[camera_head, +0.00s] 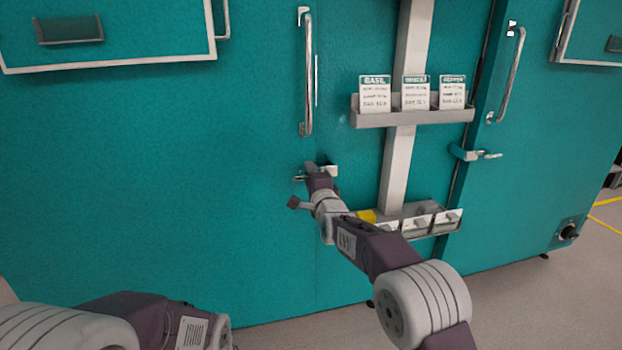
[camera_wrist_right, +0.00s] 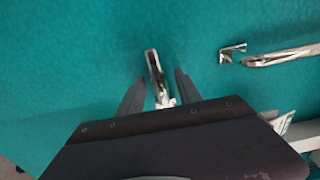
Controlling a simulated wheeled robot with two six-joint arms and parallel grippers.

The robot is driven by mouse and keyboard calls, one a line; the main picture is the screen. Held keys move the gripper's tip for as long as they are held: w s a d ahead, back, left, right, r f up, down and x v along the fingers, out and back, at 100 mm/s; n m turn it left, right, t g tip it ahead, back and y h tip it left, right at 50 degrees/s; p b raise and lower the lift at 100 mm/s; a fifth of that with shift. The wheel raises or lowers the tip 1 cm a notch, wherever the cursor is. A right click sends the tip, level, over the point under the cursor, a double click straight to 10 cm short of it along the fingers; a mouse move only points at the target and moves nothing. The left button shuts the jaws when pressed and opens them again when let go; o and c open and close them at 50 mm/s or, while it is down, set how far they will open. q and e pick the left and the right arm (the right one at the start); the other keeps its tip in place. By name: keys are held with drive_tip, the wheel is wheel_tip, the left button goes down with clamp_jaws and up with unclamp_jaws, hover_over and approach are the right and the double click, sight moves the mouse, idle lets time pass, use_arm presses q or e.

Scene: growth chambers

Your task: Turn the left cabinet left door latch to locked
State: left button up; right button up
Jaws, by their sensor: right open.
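The latch (camera_head: 331,170) of the teal cabinet door (camera_head: 200,170) sits below a long upright handle (camera_head: 307,75). It is a small metal piece, partly hidden by my right gripper in the head view. In the right wrist view, its metal lever (camera_wrist_right: 154,68) shows between the two dark fingers. My right gripper (camera_head: 313,166) is at the latch and open; the right wrist view shows its fingers (camera_wrist_right: 159,80) apart on either side of the lever. I cannot tell whether they touch it. My left arm shows at the bottom left, but its gripper is out of view.
A grey post with a card rack (camera_head: 415,117) and a lower tray (camera_head: 440,228) stands right of the latch. Another teal door has a handle (camera_head: 512,75) and its own latch (camera_head: 475,154). The door handle (camera_wrist_right: 285,55) shows beside the gripper in the right wrist view.

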drive_tip(key=p+v, duration=0.1)
drive_tip(key=v, duration=0.8)
drive_tip(key=d+m+h, duration=0.2)
drive_tip(key=d+h, duration=0.1)
drive_tip(key=d, duration=0.9)
drive_tip(key=s+d+f+n+g+h, duration=0.25)
drive_tip(key=s+d+f+g, duration=0.3)
drive_tip(key=s+f, duration=0.35)
drive_tip(key=s+d+f+n+g, duration=0.2)
drive_tip(key=s+f+n+g, duration=0.45)
drive_tip(key=s, duration=0.65)
drive_tip(key=s+d+f+n+g, duration=0.1)
drive_tip(key=s+f+n+g, duration=0.3)
drive_tip(key=s+f+n, duration=0.55)
wheel_tip(320, 180, up, 34)
drive_tip(key=s+m+p, duration=0.2)
drive_tip(key=p, duration=3.3)
drive_tip(key=shift+s+p, duration=0.4)
